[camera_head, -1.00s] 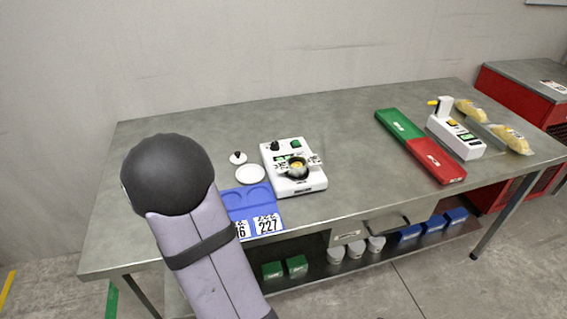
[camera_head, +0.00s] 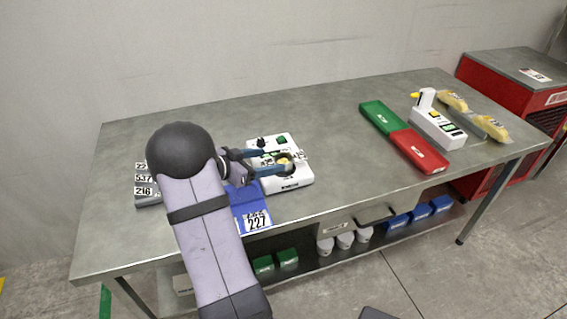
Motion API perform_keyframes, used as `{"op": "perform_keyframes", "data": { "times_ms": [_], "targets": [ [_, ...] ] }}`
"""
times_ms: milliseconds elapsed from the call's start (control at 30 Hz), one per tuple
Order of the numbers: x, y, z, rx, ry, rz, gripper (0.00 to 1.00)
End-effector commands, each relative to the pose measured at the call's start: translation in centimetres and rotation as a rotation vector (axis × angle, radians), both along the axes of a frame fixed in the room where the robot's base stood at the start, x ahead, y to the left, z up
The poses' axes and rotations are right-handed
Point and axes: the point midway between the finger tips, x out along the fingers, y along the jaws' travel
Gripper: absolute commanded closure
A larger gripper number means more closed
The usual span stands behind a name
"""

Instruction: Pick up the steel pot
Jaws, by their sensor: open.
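The small steel pot (camera_head: 291,161), with something yellow inside, sits on the white appliance (camera_head: 297,182) near the table's front edge. My gripper (camera_head: 280,160) reaches in from the left with its two blue fingers apart. One finger is on the far side of the pot and the other on the near side. The fingers overlap part of the pot, and I cannot tell whether they touch it.
A blue tray (camera_head: 252,216) with number cards lies left of the appliance, partly behind my arm. More number cards (camera_head: 145,180) stand further left. A green and red board (camera_head: 400,135) and a white device (camera_head: 437,128) lie right. The back middle of the table (camera_head: 300,105) is clear.

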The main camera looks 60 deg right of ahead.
Motion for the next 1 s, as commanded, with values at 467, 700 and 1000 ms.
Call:
{"op": "perform_keyframes", "data": {
  "times_ms": [467, 700, 1000],
  "targets": [
    [-2.0, -3.3, -1.4, 0.0, -0.001, 0.0, 0.36],
    [-2.3, -4.3, -1.9, 0.0, -0.001, 0.003, 0.36],
    [-2.3, -4.2, -1.9, 0.0, -0.001, 0.003, 0.67]
  ]
}}
